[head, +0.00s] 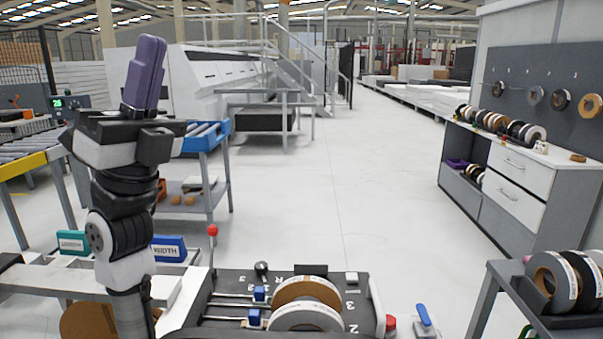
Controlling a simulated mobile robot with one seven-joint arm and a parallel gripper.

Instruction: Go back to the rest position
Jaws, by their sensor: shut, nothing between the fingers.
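My gripper (148,48) stands at the left of the head view, with its purple fingers pointing up. The two fingers are together, and nothing shows between them. My arm rises below it from the bottom edge, in front of a roller conveyor and a blue-topped cart. The gripper is well above the benches and touches nothing that I can see. The foot of the arm is cut off by the frame.
A black machine panel (226,312) with two tape rolls (308,290) and a red-knobbed lever (213,231) is at the bottom centre. Teal (72,242) and blue (169,248) boxes lie near my arm. A drawer cabinet (520,182) stands right. The central floor (345,180) is clear.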

